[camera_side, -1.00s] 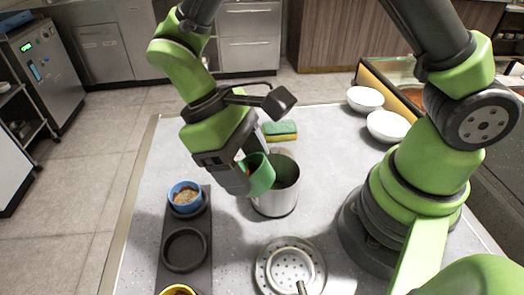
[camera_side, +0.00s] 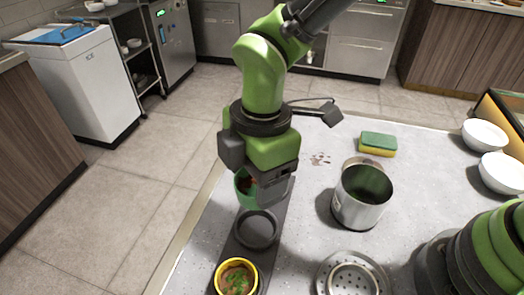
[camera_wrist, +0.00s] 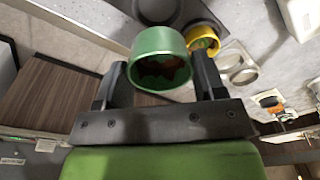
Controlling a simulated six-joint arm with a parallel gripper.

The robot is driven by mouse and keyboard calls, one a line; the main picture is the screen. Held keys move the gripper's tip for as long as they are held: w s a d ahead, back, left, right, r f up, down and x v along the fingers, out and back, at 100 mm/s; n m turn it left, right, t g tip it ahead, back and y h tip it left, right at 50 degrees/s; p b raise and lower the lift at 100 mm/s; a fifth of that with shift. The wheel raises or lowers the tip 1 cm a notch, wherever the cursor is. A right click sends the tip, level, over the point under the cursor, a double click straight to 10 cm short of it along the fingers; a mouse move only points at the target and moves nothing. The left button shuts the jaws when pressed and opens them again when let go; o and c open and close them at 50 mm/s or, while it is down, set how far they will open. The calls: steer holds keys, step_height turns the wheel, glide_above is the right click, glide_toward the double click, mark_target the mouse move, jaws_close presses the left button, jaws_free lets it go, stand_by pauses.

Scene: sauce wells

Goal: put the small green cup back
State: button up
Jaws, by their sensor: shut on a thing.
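The small green cup (camera_side: 243,188) is held in my gripper (camera_side: 264,188), partly hidden by it in the side view. Some reddish-brown stuff shows inside it. In the wrist view, the green cup (camera_wrist: 160,44) sits between the two dark fingers of my gripper (camera_wrist: 158,80). Below and just in front is the dark rack (camera_side: 232,248) with an empty round well (camera_side: 257,229). A yellow cup (camera_side: 236,279) with green bits on its brown filling sits in the nearest well. The rack's far end is hidden behind my gripper.
A steel pot (camera_side: 358,205) stands right of the rack. A perforated round lid (camera_side: 352,280) lies in front of it. A green and yellow sponge (camera_side: 378,144) and white bowls (camera_side: 484,136) are farther back. Brown spots (camera_side: 320,159) mark the counter behind the pot.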

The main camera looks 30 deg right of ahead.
steer(key=shift+f, duration=4.8)
steer(key=shift+f, duration=0.4)
steer(key=o, duration=1)
steer(key=shift+r, duration=4)
